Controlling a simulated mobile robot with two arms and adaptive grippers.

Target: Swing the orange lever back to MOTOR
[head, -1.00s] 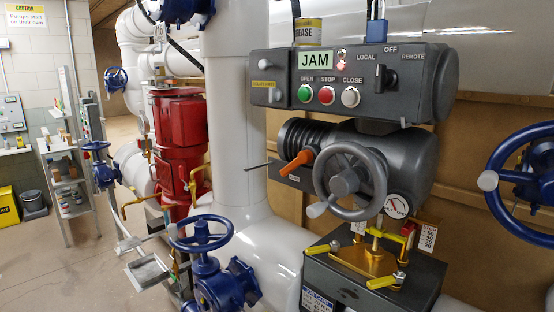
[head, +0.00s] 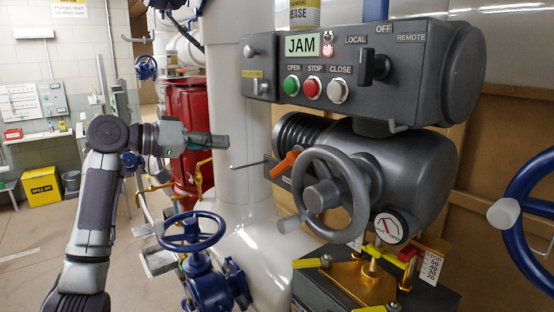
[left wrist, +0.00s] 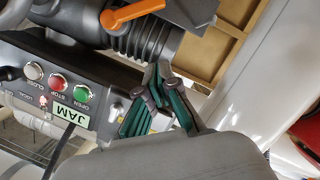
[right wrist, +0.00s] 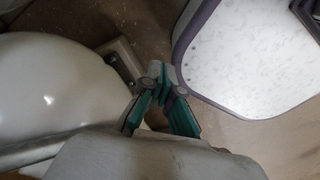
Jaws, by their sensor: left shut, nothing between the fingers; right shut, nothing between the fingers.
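The orange lever (head: 287,162) sits on the dark actuator, left of its grey handwheel (head: 358,193), with its grip pointing down-left. The plate behind it is mostly hidden and I cannot read a MOTOR mark. The lever also shows at the top of the left wrist view (left wrist: 130,14). My left gripper (head: 222,142) is shut and empty, left of the lever and apart from it, in front of the white vertical pipe. Its green-padded fingers show in the left wrist view (left wrist: 160,75). My right gripper (right wrist: 160,72) is shut and empty, seen only in the right wrist view.
The control box (head: 350,75) above the actuator shows JAM and has green, red and white buttons. A blue valve wheel (head: 190,232) stands below my left gripper. Another blue wheel (head: 512,215) is at right.

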